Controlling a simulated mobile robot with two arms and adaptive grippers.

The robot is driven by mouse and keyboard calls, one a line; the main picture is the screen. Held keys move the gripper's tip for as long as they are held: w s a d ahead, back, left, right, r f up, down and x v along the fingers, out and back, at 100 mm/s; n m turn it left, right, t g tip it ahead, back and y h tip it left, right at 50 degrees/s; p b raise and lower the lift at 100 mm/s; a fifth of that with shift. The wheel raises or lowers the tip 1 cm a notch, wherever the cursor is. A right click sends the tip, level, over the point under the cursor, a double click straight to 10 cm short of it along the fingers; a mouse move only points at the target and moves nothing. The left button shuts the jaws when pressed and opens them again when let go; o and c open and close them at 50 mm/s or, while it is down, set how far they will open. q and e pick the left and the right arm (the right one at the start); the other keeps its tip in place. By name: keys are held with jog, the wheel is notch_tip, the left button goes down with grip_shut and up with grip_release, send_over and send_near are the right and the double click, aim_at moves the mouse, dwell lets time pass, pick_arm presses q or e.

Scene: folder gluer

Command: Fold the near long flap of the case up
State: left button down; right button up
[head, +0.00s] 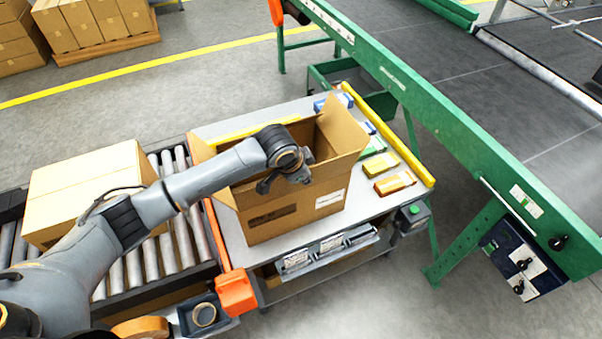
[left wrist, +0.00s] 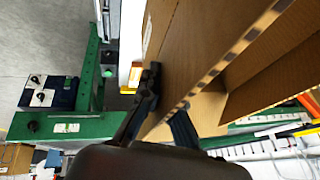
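The brown cardboard case (head: 300,212) stands open on the work table, with a white label on its near side. A flap at its right end (head: 343,129) stands up and leans outward, and another flap (head: 201,150) sticks up at the left. My left gripper (head: 283,182) is at the top of the case's near side and covers part of it. In the left wrist view its fingers (left wrist: 167,108) are apart, with a cardboard edge (left wrist: 222,62) running between them; contact is unclear. The near long flap's exact outline is hard to tell. My right gripper is not in view.
Small coloured cartons (head: 395,183) lie right of the case, beside a yellow rail (head: 412,165). A closed box (head: 88,185) sits on the roller conveyor (head: 180,235) at left. A green-framed belt conveyor (head: 450,125) runs along the right. An orange block (head: 236,292) is at the table's near-left corner.

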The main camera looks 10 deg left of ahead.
pick_arm(q)
jog(key=shift+s+d+f+t+y+p, duration=0.15)
jog(key=shift+s+d+t+y+p, duration=0.1)
jog(key=shift+t+y+p, duration=0.15)
jog(key=shift+s+d+f+t+y+p, duration=0.1)
jog(key=shift+s+f+t+y+p, duration=0.15)
jog(key=shift+t, duration=0.25)
jog(key=shift+r, duration=0.1)
jog(key=c, duration=1.6)
grip_release()
jog(key=shift+o, duration=0.2)
jog(key=v, duration=1.2)
